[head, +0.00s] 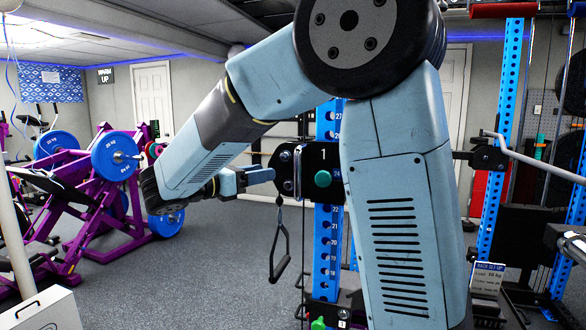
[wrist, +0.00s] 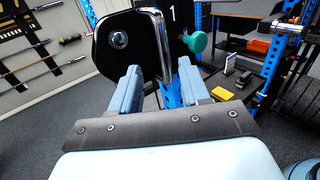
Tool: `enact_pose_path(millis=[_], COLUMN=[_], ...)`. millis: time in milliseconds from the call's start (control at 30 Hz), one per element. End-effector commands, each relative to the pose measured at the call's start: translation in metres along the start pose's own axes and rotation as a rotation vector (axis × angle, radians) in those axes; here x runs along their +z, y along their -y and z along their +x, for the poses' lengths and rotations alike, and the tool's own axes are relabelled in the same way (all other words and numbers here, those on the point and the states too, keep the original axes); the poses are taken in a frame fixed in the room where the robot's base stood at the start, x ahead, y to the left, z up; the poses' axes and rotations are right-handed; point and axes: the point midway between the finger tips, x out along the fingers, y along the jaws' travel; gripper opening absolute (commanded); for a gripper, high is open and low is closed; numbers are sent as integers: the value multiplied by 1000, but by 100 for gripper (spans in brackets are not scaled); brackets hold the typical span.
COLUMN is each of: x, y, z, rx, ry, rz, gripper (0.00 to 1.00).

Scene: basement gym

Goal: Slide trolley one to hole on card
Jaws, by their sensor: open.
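Trolley one, a black plate marked "1" (head: 335,155), sits on a blue numbered upright (head: 326,250) in the head view. A green knob (head: 322,179) is on its face; it also shows in the wrist view (wrist: 195,41). A chrome bar (wrist: 158,45) stands upright at the trolley's edge. My gripper (head: 262,175) is open and just left of the trolley. In the wrist view its fingers (wrist: 160,72) are on either side of the chrome bar's lower part; contact is unclear. The card (head: 487,278) headed "RACK SET UP" is at lower right; its smaller lines are hard to read.
A cable handle (head: 280,260) hangs below the trolley. A second blue upright (head: 497,140) with a bar stands right. A purple leg machine (head: 110,200) with blue plates stands left. Open dark floor (head: 190,285) lies between. A lower green knob (head: 318,323) is near the upright's base.

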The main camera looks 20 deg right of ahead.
Motion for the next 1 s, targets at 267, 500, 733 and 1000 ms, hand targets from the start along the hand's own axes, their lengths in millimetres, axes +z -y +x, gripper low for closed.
enact_pose_path(millis=[267,500,733,1000], x=[0,0,0,-1], y=[1,1,1,0], z=[49,90,113,119], rx=[-4,-3,-2,0], ry=[-2,-2,-2,-2], rz=[1,1,1,1], gripper=[46,46,46,46])
